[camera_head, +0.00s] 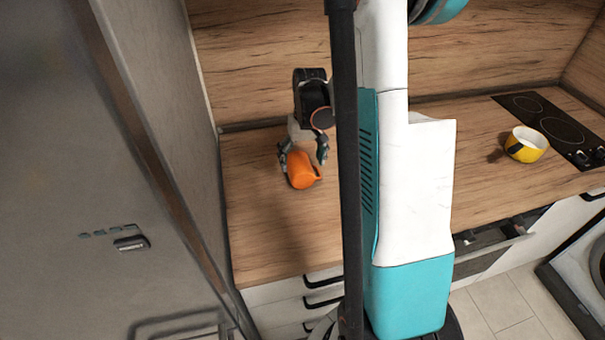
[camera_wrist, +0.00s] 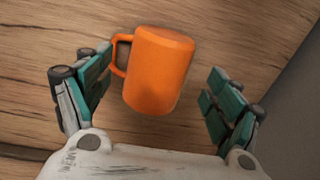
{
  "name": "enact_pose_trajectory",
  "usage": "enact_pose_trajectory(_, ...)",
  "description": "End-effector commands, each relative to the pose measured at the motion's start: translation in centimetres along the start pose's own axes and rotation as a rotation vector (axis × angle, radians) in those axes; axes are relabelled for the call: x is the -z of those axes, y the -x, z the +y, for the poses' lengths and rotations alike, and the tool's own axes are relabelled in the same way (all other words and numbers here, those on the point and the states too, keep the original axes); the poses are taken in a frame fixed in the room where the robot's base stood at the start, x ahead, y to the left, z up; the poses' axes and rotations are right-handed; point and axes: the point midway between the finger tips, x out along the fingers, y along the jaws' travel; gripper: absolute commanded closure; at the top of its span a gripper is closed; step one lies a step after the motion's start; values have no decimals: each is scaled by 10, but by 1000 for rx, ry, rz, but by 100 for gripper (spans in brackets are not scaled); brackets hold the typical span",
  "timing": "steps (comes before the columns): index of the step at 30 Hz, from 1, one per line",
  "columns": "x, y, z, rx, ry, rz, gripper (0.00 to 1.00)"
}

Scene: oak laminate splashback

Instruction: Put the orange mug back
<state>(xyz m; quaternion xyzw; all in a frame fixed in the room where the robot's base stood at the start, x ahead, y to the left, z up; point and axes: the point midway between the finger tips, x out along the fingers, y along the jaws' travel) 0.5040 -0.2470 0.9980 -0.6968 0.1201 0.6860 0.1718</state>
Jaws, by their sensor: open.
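The orange mug (camera_head: 301,171) is on the wooden counter near its left end. In the wrist view the mug (camera_wrist: 158,72) lies between and a little beyond the fingertips, with its handle toward the left finger. I cannot tell for sure whether it stands or lies on its side. The right finger is clear of the mug. The left finger is close to the handle, and I cannot tell whether they touch.
A tall grey cabinet or fridge (camera_head: 110,190) borders the counter (camera_head: 280,235) at the left. A yellow mug (camera_head: 526,145) sits by the black hob (camera_head: 552,122) at the right. The wooden splashback (camera_head: 255,60) rises behind. The counter in front of the orange mug is clear.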

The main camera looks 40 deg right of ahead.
Motion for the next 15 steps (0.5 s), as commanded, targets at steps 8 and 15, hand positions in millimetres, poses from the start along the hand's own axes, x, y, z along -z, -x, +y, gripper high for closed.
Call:
enact_pose_trajectory(8, -1, -40, 1, 0, 0, 0, 16)
enact_pose_trajectory(15, -1, -44, 1, 0, 0, 0, 16)
